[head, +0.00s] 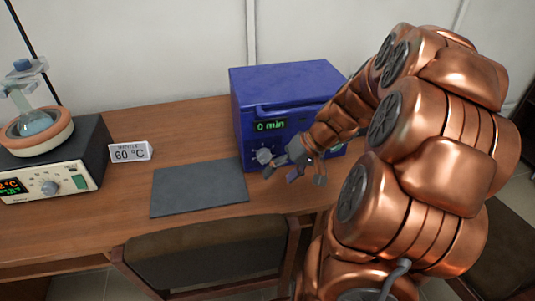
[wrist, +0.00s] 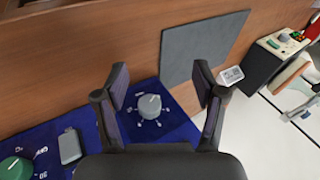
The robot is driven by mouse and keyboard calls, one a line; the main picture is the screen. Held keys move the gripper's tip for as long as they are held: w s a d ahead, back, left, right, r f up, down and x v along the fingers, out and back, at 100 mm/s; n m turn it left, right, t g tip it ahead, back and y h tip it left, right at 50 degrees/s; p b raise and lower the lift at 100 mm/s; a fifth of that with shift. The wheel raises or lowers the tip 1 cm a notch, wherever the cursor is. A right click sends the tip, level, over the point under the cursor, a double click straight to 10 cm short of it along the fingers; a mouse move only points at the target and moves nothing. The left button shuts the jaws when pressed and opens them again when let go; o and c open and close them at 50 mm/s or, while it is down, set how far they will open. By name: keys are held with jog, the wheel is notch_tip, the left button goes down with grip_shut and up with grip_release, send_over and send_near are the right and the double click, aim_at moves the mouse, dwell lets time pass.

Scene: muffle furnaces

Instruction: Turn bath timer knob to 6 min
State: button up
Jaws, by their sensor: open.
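The blue box-shaped bath (head: 285,90) stands on the table, its green display reading 0 min. Its grey timer knob (head: 264,156) is on the front panel at the left, partly beside my gripper (head: 300,172). In the wrist view the knob (wrist: 149,106) is a round grey dial with marks around it, and it appears between the two fingers. My gripper (wrist: 162,90) is open and empty, with its fingers spread to both sides of the knob. I cannot tell whether either finger touches it.
A grey mat (head: 200,187) lies on the table left of the bath. A 60 °C sign (head: 130,152) and a heater (head: 60,170) with a flask stand farther left. A chair (head: 212,255) is in front. A green knob (wrist: 14,168) and a grey switch (wrist: 69,147) sit on the panel.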

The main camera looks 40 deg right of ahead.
aim_at(267, 155)
jog(key=d+f+m+t+h, duration=0.1)
jog(key=d+f+m+t, duration=0.1)
jog(key=d, duration=0.9)
jog(key=w+a, duration=0.2)
jog(key=w, duration=0.1)
jog(key=w+a+p, duration=0.1)
jog(key=w+a, duration=0.1)
jog(key=w, duration=0.1)
jog(key=w+a+p, duration=0.1)
jog(key=w+a, duration=0.1)
jog(key=w, duration=0.1)
jog(key=shift+w+a+r, duration=0.15)
jog(key=shift+w+r, duration=0.1)
jog(key=shift+r, duration=0.1)
jog(key=shift+p+x, duration=0.55)
jog(key=shift+x, duration=0.4)
jog(key=shift+w+a+f+t, duration=0.15)
jog(key=shift+w+f+t, duration=0.2)
jog(key=shift+f, duration=0.15)
jog(key=c, duration=1.1)
